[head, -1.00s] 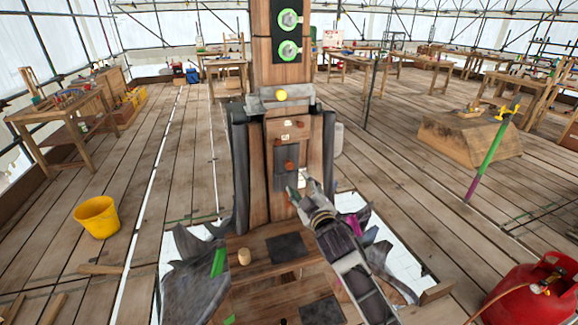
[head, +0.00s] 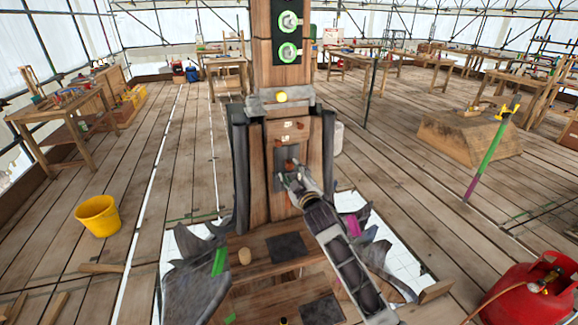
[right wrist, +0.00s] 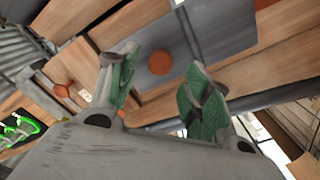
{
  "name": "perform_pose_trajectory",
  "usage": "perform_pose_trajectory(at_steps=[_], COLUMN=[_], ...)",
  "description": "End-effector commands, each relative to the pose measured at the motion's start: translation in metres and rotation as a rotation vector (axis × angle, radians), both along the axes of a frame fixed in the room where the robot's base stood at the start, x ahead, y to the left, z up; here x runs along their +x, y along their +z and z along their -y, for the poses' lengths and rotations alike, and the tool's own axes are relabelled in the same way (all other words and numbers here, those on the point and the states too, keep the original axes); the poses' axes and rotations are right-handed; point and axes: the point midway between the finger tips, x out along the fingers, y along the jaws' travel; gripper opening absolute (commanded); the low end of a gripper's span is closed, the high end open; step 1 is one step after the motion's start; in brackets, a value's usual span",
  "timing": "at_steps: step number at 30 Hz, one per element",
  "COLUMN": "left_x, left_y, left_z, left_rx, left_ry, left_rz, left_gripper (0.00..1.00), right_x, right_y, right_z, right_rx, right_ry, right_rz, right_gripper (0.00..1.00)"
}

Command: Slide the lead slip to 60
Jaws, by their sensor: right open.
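The lead slip appears to be the dark grey plate (head: 281,156) set in the wooden front of the post, with a red-brown knob on it. In the right wrist view the grey plate (right wrist: 215,30) carries a round orange-brown knob (right wrist: 160,62). My right gripper (head: 289,174) is in front of the plate's lower part and hides some of it. Its green-padded fingers (right wrist: 163,88) are open, with the knob seen beyond the gap between them; contact is not visible. A second knob (right wrist: 61,91) sits beside a small pale label (right wrist: 85,97). No scale figure is readable. My left gripper is out of view.
A yellow bucket (head: 98,216) and a red gas cylinder (head: 530,295) stand on the floor.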

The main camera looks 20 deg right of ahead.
Motion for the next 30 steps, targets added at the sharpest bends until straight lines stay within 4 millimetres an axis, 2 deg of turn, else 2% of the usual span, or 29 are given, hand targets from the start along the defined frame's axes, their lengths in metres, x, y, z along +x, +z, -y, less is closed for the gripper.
perform_pose_trajectory(at_steps=[15, 30], left_x=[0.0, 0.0], left_y=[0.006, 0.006], left_z=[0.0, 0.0], left_rx=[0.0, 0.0], left_ry=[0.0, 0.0], left_rz=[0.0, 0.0], left_gripper=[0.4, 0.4], right_x=[0.042, 0.048], right_y=[0.0, 0.0], right_z=[-0.002, -0.002], right_rx=[0.0, 0.0], right_ry=[-0.001, 0.0], right_rz=[-0.001, -0.001], right_gripper=[0.49, 0.49])
